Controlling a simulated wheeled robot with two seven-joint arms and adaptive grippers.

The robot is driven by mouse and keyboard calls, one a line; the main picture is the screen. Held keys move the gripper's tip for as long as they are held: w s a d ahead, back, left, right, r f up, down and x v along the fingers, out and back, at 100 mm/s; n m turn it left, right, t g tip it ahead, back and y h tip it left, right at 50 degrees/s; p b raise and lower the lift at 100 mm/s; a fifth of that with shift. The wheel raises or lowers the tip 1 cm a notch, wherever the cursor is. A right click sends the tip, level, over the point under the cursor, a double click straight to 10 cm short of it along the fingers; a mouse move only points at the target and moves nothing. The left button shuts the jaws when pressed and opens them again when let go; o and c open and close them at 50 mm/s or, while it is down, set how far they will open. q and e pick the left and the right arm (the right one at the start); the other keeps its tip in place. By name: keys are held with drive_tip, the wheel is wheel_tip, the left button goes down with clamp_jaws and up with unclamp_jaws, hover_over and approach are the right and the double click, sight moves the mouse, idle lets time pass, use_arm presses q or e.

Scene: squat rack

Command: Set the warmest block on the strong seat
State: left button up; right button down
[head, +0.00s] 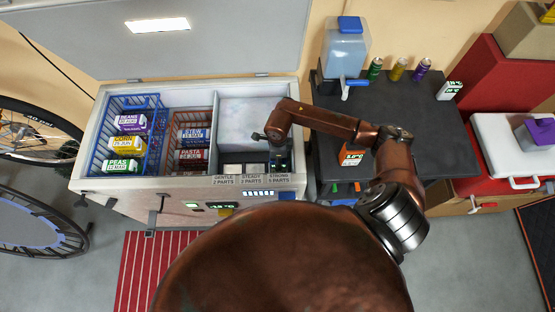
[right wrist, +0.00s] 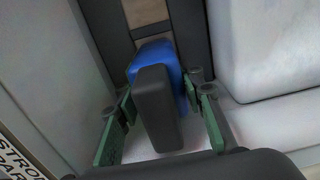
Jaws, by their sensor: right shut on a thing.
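My right gripper (head: 279,168) reaches down into the front right of the open white freezer (head: 92,160), above the spot labelled STRONG 5 PARTS. In the right wrist view, my right gripper (right wrist: 160,122) has its green-padded fingers on either side of a blue block (right wrist: 168,62) with a dark grey upright part (right wrist: 158,108). It is shut on this block; whether the block rests on the seat I cannot tell. The strong label (head: 279,179) is on the freezer's front rim. The gentle seat (head: 230,169) and steady seat (head: 253,169) lie to its left. My left gripper is not in view.
A blue basket (head: 158,125) and a brown basket (head: 198,117) with labelled food boxes fill the freezer's left side. The dark table (head: 420,130) at right holds a dispenser (head: 344,60), cans and an orange box (head: 352,155).

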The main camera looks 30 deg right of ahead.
drive_tip(key=shift+r, duration=0.1)
drive_tip(key=c, duration=1.3)
unclamp_jaws()
drive_tip(key=shift+r, duration=0.2)
wheel_tip(320, 180, up, 12)
drive_tip(key=shift+f+p, duration=0.15)
drive_tip(key=shift+p, duration=0.5)
